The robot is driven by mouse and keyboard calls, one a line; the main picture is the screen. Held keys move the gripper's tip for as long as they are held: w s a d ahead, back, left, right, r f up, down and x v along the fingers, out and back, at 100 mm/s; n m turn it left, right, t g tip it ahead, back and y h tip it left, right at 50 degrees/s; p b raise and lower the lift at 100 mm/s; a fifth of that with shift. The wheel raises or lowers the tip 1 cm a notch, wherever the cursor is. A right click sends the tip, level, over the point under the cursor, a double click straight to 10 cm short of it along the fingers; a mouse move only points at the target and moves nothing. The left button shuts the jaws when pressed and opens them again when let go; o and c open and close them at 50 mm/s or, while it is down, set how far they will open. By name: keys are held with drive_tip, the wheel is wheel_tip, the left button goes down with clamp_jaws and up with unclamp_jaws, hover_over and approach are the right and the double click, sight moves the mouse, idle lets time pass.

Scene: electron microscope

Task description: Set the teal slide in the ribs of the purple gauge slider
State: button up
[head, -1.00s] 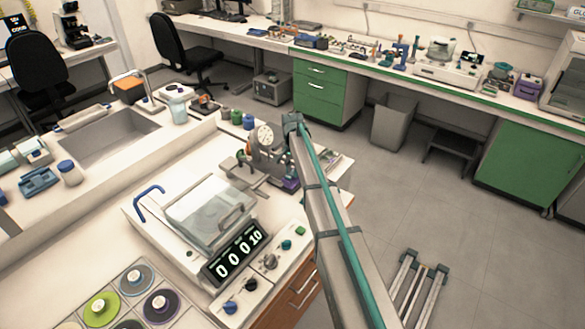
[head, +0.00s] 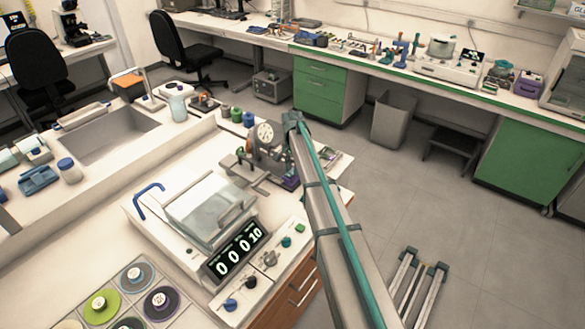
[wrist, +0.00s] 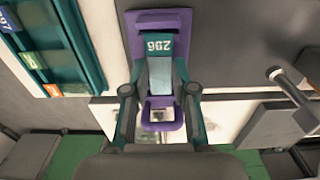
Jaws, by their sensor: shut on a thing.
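The teal slide (wrist: 158,45) has a teal numbered end and a pale clear body, and shows in the middle of the wrist view. My gripper (wrist: 160,92) has one finger on each side of the slide's body and is shut on it. The purple gauge slider (wrist: 163,18) lies in line with the slide, with purple showing beyond its far end and at its near end. I cannot tell whether the slide rests between the ribs or sits just above them. In the head view, a small purple part (head: 291,183) shows below the dial gauge (head: 265,134); my arm hides the gripper.
A teal rack (wrist: 86,45) with coloured numbered labels stands left of the slider in the wrist view. A grey metal part with a knob (wrist: 276,73) is at the right. A balance with a digital display (head: 236,252) stands in front of the gauge in the head view.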

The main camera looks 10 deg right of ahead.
drive_tip(key=shift+f, duration=0.2)
drive_tip(key=o, duration=0.8)
drive_tip(key=shift+r, duration=0.15)
wheel_tip(320, 180, up, 12)
idle(0.7)
